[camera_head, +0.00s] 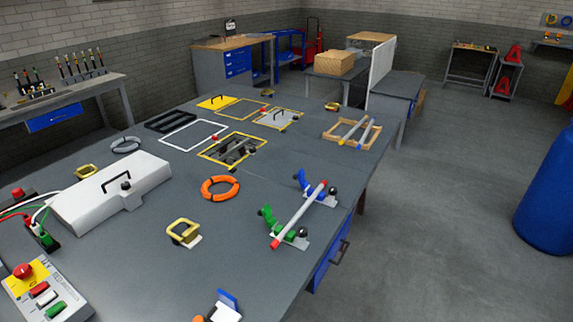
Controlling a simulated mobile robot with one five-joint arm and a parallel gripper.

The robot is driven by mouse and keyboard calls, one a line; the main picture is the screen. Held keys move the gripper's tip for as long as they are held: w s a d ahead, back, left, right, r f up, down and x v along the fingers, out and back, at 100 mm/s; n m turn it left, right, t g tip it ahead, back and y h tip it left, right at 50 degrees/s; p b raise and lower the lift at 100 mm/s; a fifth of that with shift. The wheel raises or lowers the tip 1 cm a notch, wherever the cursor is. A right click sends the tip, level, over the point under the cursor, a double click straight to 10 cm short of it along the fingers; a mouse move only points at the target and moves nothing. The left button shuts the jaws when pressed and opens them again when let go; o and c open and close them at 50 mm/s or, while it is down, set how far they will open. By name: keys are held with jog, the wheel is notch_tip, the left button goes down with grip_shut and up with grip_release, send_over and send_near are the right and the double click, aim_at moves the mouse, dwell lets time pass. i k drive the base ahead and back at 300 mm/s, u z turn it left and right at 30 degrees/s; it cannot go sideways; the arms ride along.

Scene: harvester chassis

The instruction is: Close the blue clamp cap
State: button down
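The blue clamp (301,180) sits on a grey base plate at the right side of the long table. Its blue cap stands raised to the left of the rod, so it looks open. A light grey rod with red ends (299,214) lies across the blue clamp and the green clamp (267,216). The green clamp's cap also looks raised. A black knob (333,191) is at the right of the blue clamp. I cannot make out my gripper in this view.
An orange ring (220,188) and a yellow handle (184,232) lie left of the clamps. A white cover (110,192) stands farther left. A white and blue piece (226,306) is cut off at the bottom edge. Open floor (440,220) lies right of the table (240,262).

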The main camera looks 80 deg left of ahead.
aim_at(304, 184)
jog(key=u, duration=0.9)
jog(key=i, duration=2.3)
jog(key=u, duration=3.9)
